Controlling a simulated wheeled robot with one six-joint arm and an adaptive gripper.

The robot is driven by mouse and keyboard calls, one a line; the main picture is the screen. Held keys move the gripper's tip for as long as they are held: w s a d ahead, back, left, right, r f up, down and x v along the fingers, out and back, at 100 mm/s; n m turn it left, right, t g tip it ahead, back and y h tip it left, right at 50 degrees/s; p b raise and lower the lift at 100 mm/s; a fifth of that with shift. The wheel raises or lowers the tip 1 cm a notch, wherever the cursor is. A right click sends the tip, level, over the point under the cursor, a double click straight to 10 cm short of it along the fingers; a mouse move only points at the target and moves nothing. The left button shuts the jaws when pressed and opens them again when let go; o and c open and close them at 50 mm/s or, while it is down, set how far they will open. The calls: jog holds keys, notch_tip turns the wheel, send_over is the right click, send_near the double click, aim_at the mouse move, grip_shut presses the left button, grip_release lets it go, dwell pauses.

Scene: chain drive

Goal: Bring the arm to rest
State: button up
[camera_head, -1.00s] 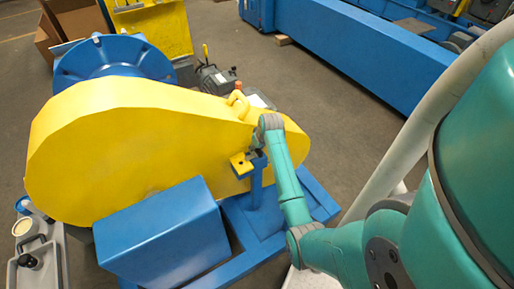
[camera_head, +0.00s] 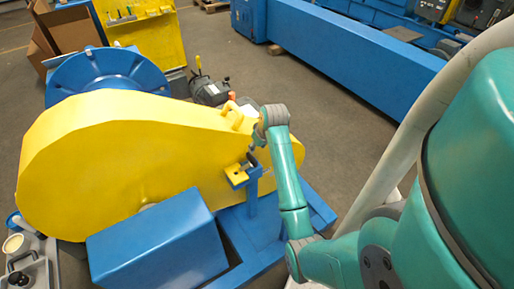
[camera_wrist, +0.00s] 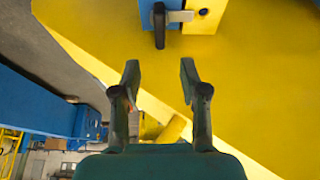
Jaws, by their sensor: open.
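My gripper shows in the wrist view (camera_wrist: 160,85), its two fingers apart with nothing between them. Beyond the fingers is the yellow face of the chain guard (camera_wrist: 255,75), and a dark latch or handle (camera_wrist: 159,27) on a blue post lies ahead of them. In the head view my teal arm (camera_head: 287,175) reaches from the right to the narrow end of the yellow guard (camera_head: 110,150). The gripper itself is hidden behind the wrist there. I cannot tell whether it touches the guard.
A blue box (camera_head: 157,245) stands in front of the guard on a blue base frame (camera_head: 245,240). A blue wheel (camera_head: 105,72) is behind it. A grey tray with containers (camera_head: 30,265) is at lower left. A long blue beam (camera_head: 345,62) lies at the back; grey floor is open before it.

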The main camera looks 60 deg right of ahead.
dwell(0.4)
jog(key=a+f+n+t+h, duration=0.1)
jog(key=a+f, duration=0.3)
jog(key=a, duration=0.3)
jog(key=a+f+t, duration=0.1)
jog(key=a+f, duration=0.4)
jog(key=a, duration=0.3)
jog(key=s+a+f+n+t, duration=0.1)
jog(key=s+a, duration=0.2)
jog(key=a, duration=0.3)
jog(key=s+a+f+t, duration=0.1)
jog(key=s+a, duration=0.2)
jog(key=a, duration=0.3)
jog(key=s+a+r+n+t+y, duration=0.3)
jog(key=s+a+r+t, duration=0.4)
jog(key=s+a+r, duration=0.9)
jog(key=s+r+n, duration=0.1)
jog(key=s+r, duration=0.2)
jog(key=s, duration=0.1)
jog(key=shift+r, duration=0.15)
